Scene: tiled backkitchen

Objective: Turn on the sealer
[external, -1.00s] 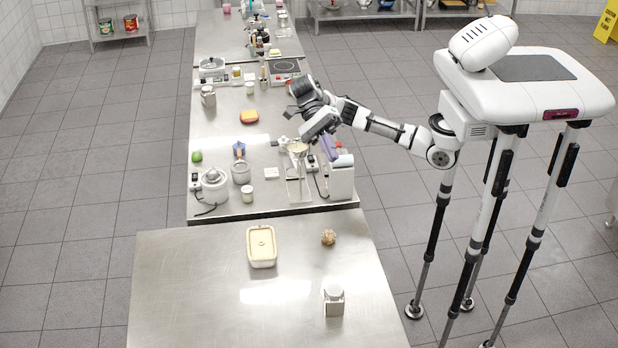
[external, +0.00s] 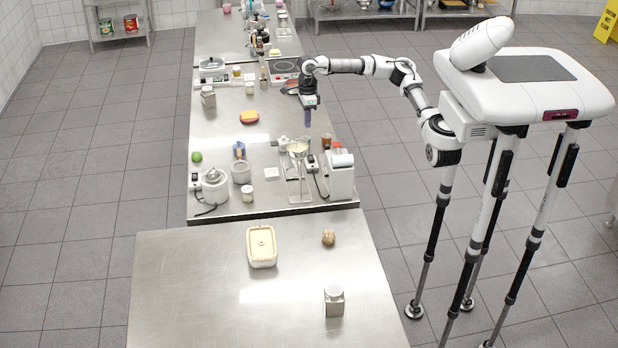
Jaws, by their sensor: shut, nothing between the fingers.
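A white box-shaped machine (external: 341,178), which looks like the sealer, stands at the right front corner of the far steel counter. A small dark-and-white control box (external: 312,163) with a cord is at its left; its switch position is too small to read. My gripper (external: 307,122) points down with purple fingers shut and empty. It hangs above the counter, behind the sealer and to its left, apart from both the sealer and the control box.
A clear stand with a funnel-like top (external: 298,152) is left of the control box.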

